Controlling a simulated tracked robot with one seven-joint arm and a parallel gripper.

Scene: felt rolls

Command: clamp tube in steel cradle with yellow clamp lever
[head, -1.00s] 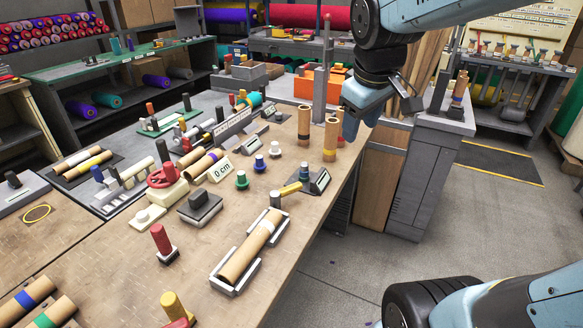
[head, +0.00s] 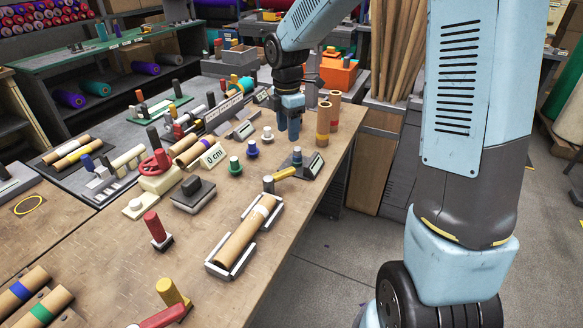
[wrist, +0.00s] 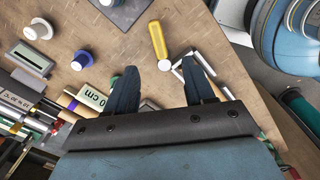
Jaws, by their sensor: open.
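A brown cardboard tube (head: 240,240) with a pale band lies in the steel cradle (head: 220,272) near the table's right edge. The yellow clamp lever (head: 283,173) is beside a grey post at the cradle's far end and points right, away from the tube. In the wrist view the yellow lever (wrist: 158,40) shows ahead of the fingertips, with pale metal beside it. My gripper (head: 288,132) is open and empty, fingers down, above the table beyond the lever. Its open fingers (wrist: 163,68) touch nothing that I can make out. They hide part of the cradle area in the wrist view.
Two upright cardboard tubes (head: 323,122) stand right of my gripper. White, blue and green knobs (head: 252,149), a "0 cm" sign (head: 214,155) and a red-handled block (head: 155,229) stand left of the cradle. Bare table lies around the cradle's left side.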

